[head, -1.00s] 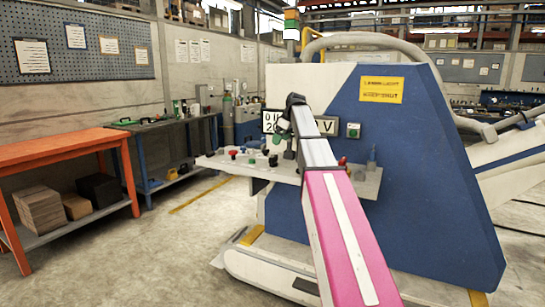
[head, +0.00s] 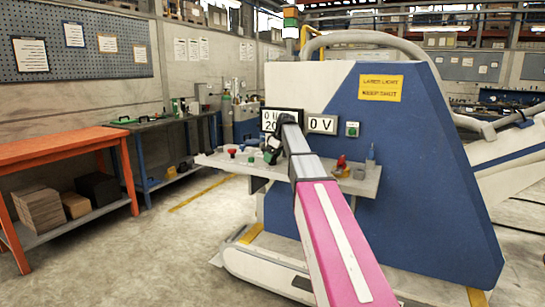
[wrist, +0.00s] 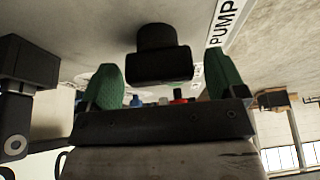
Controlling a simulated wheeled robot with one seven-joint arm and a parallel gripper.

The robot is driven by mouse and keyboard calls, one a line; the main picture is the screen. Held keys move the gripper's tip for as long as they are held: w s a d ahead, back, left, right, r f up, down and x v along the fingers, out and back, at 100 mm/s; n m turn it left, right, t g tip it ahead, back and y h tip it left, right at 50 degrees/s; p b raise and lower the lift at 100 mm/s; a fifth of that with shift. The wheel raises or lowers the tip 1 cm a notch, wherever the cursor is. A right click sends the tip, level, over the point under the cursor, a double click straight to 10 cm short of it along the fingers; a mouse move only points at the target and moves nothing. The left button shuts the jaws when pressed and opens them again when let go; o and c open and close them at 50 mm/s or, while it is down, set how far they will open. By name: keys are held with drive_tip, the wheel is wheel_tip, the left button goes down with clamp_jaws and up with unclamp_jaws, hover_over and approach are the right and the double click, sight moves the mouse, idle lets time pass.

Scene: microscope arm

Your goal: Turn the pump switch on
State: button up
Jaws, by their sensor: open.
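The black pump switch (wrist: 158,55) shows in the wrist view as a knob beside a white label reading PUMP (wrist: 228,20). My gripper (wrist: 164,85) has two green fingers, spread open, one on each side of the knob's near end in the picture. A gap shows between each finger and the knob, and nothing is held. In the head view my gripper (head: 271,152) is low over the control shelf (head: 368,184) on the blue and white machine. The arm and gripper hide the pump switch there.
Red knobs (head: 342,163) and other small controls stand along the shelf. Behind it are display panels (head: 322,124) and a green button (head: 352,129). A dark block (wrist: 28,62) fills the wrist view's left side. Open floor lies left of the machine, before an orange bench (head: 60,150).

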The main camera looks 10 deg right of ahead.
drive_tip(key=c, duration=0.9)
drive_tip(key=m, duration=0.2)
drive_tip(key=m+t+h, duration=0.1)
drive_tip(key=m, duration=0.1)
drive_tip(key=shift+m+h, duration=0.3)
drive_tip(key=shift+m, duration=0.1)
drive_tip(key=m, duration=0.2)
drive_tip(key=m+h, duration=0.1)
drive_tip(key=m, duration=0.1)
drive_tip(key=shift+m+t+h, duration=0.3)
drive_tip(key=shift+t, duration=0.1)
drive_tip(key=m+h, duration=0.1)
drive_tip(key=m, duration=0.3)
drive_tip(key=shift+h, duration=0.4)
drive_tip(key=shift+m+g+h, duration=0.5)
drive_tip(key=shift+m+h, duration=0.2)
drive_tip(key=shift+m, duration=1.5)
